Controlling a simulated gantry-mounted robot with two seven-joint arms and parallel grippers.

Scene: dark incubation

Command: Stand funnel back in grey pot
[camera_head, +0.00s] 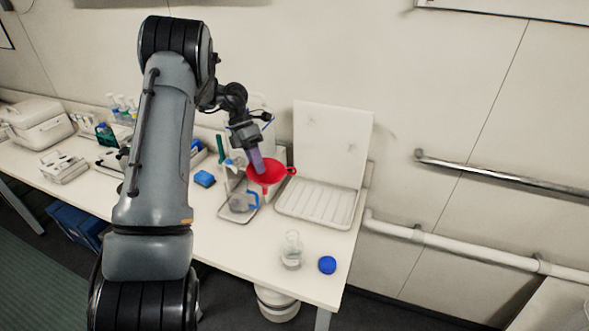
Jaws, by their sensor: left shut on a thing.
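The red funnel (270,174) is at the back of the bench, its wide mouth facing up and a small tab at its right side. My left gripper (257,164) reaches down to the funnel's rim from above and is shut on it. A pale vessel shows behind and below the funnel, and I cannot tell whether the funnel's stem is inside anything. My right gripper is not in view.
A white drying rack (318,209) with an upright back panel stands right of the funnel. A glass flask (291,254) and a blue round cap (327,265) are near the front right edge. The front middle is clear.

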